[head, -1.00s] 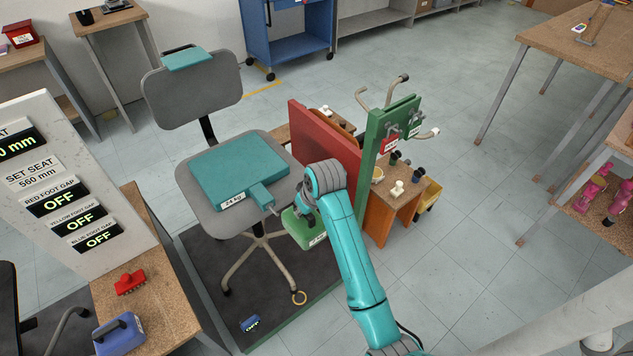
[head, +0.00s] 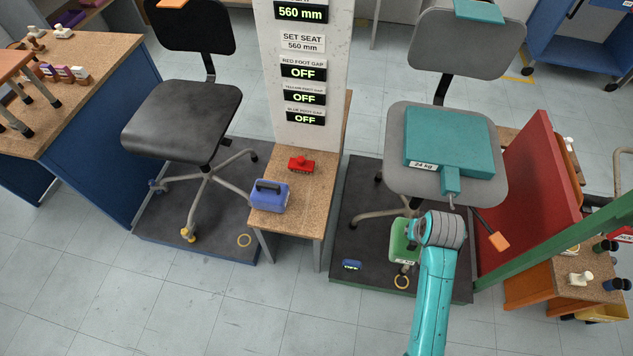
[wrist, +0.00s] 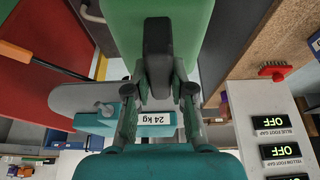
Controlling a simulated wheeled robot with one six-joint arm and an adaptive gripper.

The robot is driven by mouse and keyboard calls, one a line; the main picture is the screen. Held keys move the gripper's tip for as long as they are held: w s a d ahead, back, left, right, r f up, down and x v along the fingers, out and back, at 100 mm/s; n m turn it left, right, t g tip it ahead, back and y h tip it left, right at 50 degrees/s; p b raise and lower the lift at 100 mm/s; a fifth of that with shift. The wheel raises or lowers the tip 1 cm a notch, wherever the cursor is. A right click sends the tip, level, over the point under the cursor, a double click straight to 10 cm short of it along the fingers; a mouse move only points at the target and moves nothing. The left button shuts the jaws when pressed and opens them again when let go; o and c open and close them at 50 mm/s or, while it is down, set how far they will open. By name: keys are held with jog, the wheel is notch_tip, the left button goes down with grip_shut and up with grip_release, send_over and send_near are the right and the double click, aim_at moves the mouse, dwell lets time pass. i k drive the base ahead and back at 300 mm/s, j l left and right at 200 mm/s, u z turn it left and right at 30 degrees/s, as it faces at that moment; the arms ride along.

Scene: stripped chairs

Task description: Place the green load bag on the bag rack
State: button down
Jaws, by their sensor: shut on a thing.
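The green load bag (head: 404,243) hangs from my gripper (head: 412,227) in front of the grey chair, above the dark platform. In the wrist view my gripper (wrist: 157,88) is shut on the bag's dark handle, with the green body (wrist: 120,25) filling the top. The teal load marked 24 kg (head: 445,140) lies on the grey chair's seat. I cannot tell for certain which thing is the bag rack. A green post (head: 570,232) stands at the right, with a bent hook end (head: 618,160) at the picture's edge.
A display column (head: 300,45) stands behind. A red panel (head: 530,190) rises right of the grey chair. The near floor is clear.

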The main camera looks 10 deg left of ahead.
aim_at(311, 208)
jog(key=i+j, duration=0.3)
jog(key=i+j+u, duration=0.1)
jog(key=i+j, duration=0.15)
jog(key=j, duration=0.25)
jog(key=i+j+z, duration=0.15)
jog(key=j, duration=1.35)
jog(key=i+j+z, duration=0.2)
jog(key=j, duration=1.25)
jog(key=k, duration=0.1)
